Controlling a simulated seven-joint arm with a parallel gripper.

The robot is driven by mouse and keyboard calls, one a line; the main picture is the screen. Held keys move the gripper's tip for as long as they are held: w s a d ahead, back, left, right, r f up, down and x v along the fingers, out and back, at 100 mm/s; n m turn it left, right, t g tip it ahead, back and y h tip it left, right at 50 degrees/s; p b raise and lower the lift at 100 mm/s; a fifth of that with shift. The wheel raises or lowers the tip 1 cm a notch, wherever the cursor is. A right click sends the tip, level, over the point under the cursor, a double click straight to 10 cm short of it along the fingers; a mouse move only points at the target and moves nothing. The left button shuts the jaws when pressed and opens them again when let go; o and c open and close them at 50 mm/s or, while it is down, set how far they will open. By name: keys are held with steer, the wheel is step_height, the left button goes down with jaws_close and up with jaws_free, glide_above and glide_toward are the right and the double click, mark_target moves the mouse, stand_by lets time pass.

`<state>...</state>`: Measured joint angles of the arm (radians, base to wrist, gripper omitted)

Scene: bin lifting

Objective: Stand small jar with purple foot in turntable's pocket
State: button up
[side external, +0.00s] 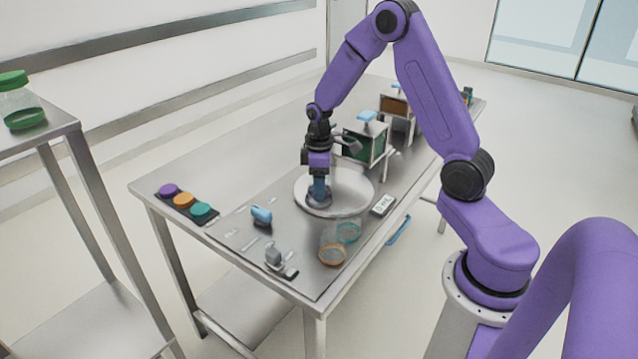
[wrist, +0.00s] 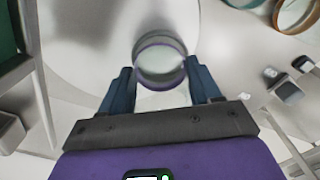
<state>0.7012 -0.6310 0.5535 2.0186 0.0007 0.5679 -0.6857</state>
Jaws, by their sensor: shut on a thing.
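The small jar (wrist: 160,62) shows in the wrist view as a clear round shape with a purple band, between my blue fingers. My gripper (wrist: 160,78) is shut on it. In the side view my gripper (side external: 319,194) points straight down over the front-left part of the round, pale turntable (side external: 355,192). The fingers mostly hide the jar there. The turntable (wrist: 75,35) fills the upper left of the wrist view. I cannot make out its pocket, and I cannot tell whether the jar's foot touches the turntable.
Two clear jars, with a teal ring (side external: 348,232) and an orange ring (side external: 332,254), stand near the table's front edge. Boxed stations (side external: 365,143) stand behind the turntable. A small display (side external: 383,206) lies to its right. Coloured discs (side external: 185,200) and a blue item (side external: 261,215) lie left.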

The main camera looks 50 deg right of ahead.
steer(key=shift+f, duration=0.7)
stand_by(0.8)
